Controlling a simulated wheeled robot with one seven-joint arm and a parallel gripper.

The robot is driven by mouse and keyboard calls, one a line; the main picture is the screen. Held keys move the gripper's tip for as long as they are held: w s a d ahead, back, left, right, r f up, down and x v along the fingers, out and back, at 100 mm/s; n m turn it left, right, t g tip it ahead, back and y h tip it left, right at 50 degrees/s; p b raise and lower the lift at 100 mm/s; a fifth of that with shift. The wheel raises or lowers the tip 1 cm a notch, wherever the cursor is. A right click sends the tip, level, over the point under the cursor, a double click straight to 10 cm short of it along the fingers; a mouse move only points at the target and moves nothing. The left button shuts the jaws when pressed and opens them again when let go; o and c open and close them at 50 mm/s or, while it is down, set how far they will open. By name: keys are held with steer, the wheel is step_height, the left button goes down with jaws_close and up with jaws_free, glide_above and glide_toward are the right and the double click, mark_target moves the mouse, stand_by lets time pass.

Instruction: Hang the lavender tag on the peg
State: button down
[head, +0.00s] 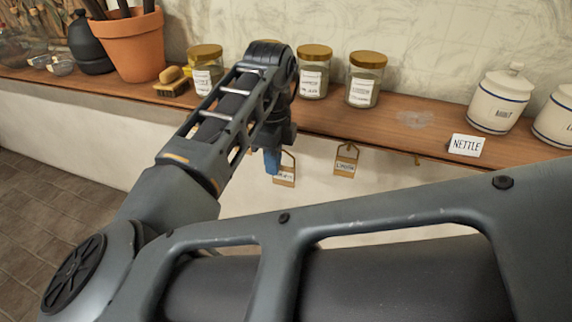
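I cannot tell which one is the lavender tag. A small bare peg (417,159) appears to stick out of the shelf edge farther right. My gripper points down, with a blue fingertip beside the left tag. Whether it touches or holds that tag is hidden.
The wooden shelf (425,140) bears glass jars with gold lids (366,85), white canisters (497,100), a NETTLE card (466,145), a brush (171,84) and a terracotta pot (130,48). My arm covers much of the foreground. The wall below the right tag is clear.

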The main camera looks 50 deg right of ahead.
steer(key=w+d, duration=0.2)
steer(key=d, duration=0.1)
steer(key=shift+w+d+f+b, duration=0.15)
steer(key=shift+w+b, duration=0.2)
steer(key=shift+w, duration=0.05)
stand_by(0.5)
steer(key=shift+d, duration=0.15)
steer(key=shift+w+d, duration=0.1)
steer(key=shift+d, duration=0.2)
steer(key=shift+w+d, duration=0.1)
steer(key=shift+d, duration=0.15)
stand_by(1.0)
steer(key=shift+w+d, duration=0.15)
steer(key=shift+d, duration=0.15)
steer(key=shift+w+d+f, duration=0.1)
steer(key=shift+w+d, duration=0.15)
steer(key=shift+d, duration=0.4)
steer(key=shift+d, duration=0.25)
